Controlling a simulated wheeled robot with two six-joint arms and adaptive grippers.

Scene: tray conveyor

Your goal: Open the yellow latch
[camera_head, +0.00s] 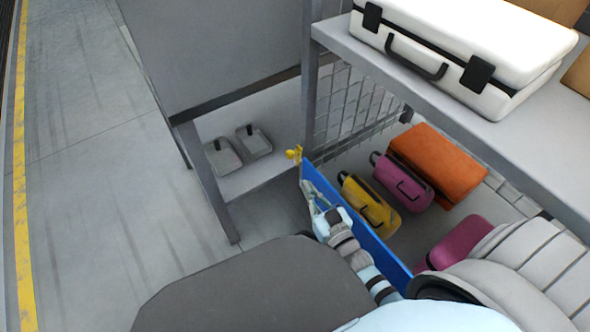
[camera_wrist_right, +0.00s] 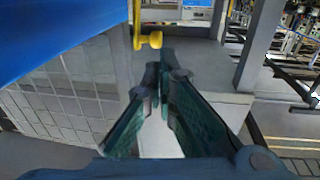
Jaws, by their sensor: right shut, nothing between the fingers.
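The yellow latch (camera_head: 294,153) sits at the far upper corner of the blue panel (camera_head: 390,262), beside the grey shelf post. In the right wrist view the latch (camera_wrist_right: 138,30) is a yellow upright piece with a rounded knob, just beyond and slightly left of my fingertips. My right gripper (camera_head: 307,188) is on the near side of the blue panel, close below the latch. In the right wrist view its fingers (camera_wrist_right: 163,62) are together and empty, apart from the latch. My left gripper is not in view.
Behind the panel lie a yellow case (camera_head: 368,205), a purple case (camera_head: 402,183) and an orange case (camera_head: 437,160). A white suitcase (camera_head: 455,45) rests on the upper shelf (camera_head: 520,135). A low grey shelf (camera_head: 245,178) stands left of the post. The floor at left is clear.

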